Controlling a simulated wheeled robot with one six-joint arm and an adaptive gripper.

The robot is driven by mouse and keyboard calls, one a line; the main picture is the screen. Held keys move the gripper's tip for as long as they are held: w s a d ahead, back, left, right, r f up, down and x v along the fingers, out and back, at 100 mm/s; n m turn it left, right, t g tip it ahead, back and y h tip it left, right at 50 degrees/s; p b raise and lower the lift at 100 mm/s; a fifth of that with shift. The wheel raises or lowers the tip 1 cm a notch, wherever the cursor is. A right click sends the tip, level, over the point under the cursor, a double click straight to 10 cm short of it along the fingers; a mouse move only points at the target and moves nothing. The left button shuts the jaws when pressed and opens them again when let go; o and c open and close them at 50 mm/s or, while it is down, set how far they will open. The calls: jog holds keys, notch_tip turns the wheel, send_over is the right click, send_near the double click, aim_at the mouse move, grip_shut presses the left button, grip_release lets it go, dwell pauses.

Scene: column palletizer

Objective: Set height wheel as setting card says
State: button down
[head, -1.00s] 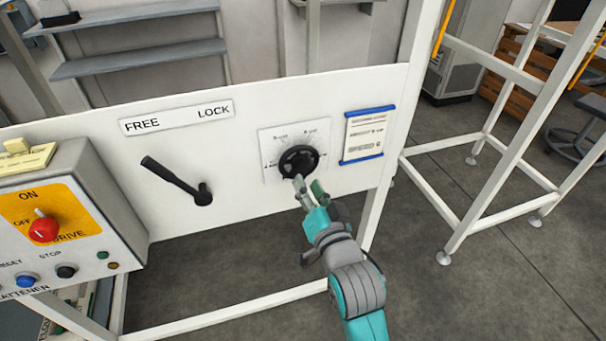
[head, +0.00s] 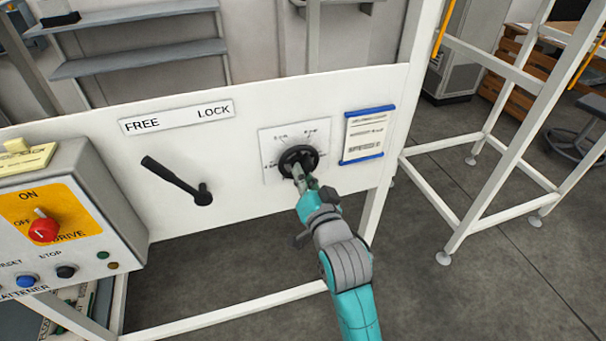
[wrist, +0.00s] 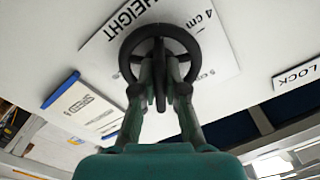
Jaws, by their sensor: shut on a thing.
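The black height wheel (head: 299,160) sits on a white scale plate (head: 268,145) on the white panel. In the wrist view the wheel (wrist: 133,41) shows its rim and a grip part at its middle; the plate (wrist: 104,45) reads "HEIGHT" and "4 cm". My gripper (head: 301,178) reaches the wheel from below right. In the wrist view the fingers of my gripper (wrist: 160,78) are shut on the wheel's middle part. The setting card (head: 367,134), white with blue edges, hangs right of the plate; its text is too blurred to read. The card also shows in the wrist view (wrist: 88,105).
A black lever (head: 176,180) under a FREE/LOCK label (head: 177,117) is left of the wheel. A grey control box (head: 60,215) with a red knob (head: 43,230) stands at far left. White frame posts (head: 500,160) stand at right over open floor.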

jog(key=shift+n, duration=0.3)
jog(key=n, duration=0.5)
jog(key=shift+d+n, duration=0.2)
jog(key=shift+n, duration=0.1)
jog(key=n, duration=0.6)
jog(key=shift+d, duration=0.1)
jog(key=shift+n, duration=0.3)
jog(key=c, duration=1.2)
grip_release()
jog(key=v, duration=1.2)
